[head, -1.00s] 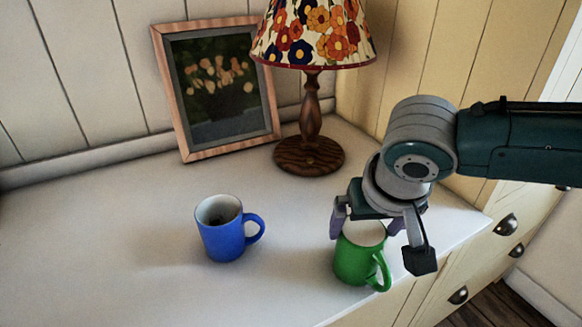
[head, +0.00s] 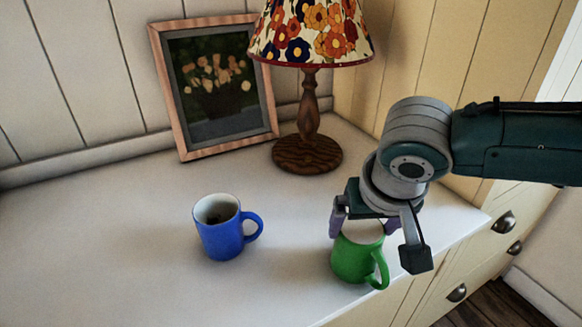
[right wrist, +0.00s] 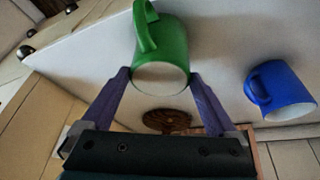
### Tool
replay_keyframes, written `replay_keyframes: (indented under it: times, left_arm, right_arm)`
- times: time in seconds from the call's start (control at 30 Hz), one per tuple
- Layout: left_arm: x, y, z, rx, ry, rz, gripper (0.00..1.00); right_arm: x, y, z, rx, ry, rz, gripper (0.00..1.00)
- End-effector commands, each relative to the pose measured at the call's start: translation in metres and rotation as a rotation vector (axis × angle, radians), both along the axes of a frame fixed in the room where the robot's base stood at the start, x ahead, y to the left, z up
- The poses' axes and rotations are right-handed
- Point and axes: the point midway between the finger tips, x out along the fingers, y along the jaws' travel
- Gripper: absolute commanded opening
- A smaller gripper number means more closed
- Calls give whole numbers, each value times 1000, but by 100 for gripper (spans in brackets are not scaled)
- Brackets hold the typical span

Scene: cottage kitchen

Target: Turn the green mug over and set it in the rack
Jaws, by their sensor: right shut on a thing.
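The green mug (head: 354,262) is near the front right edge of the white counter, its handle (head: 379,269) toward the right front. Its pale end faces up toward my right gripper (head: 364,224), which comes down from above. The fingers are shut on the mug, one on each side of its upper part. In the right wrist view, the mug (right wrist: 163,42) is at the fingertips, its pale round end facing the camera. I cannot tell whether it touches the counter. No rack is in view. My left gripper is not in view.
A blue mug (head: 222,236) stands upright on the counter (head: 110,235), left of the green one. A flowered lamp (head: 308,125) and a framed picture (head: 215,90) stand at the back. The left part of the counter is clear. Drawers are below the edge at right.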

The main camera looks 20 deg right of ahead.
Motion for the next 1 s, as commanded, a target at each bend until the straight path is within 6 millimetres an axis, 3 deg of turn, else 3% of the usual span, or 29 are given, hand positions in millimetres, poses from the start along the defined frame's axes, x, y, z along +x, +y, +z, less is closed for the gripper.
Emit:
replay_keyframes:
  times: [0.2, 0.63, 0.77, 1.0]
  left_arm:
    - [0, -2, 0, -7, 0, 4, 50]
    - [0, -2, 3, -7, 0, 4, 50]
    - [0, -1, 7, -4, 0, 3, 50]
    - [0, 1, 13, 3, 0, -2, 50]
  right_arm:
    - [0, 0, 0, 1, -1, 0, 0]
    - [1, 0, 11, 1, -4, -1, 0]
    - [1, 0, 32, 2, -6, 1, 0]
    - [2, 0, 106, 1, -10, 1, 0]
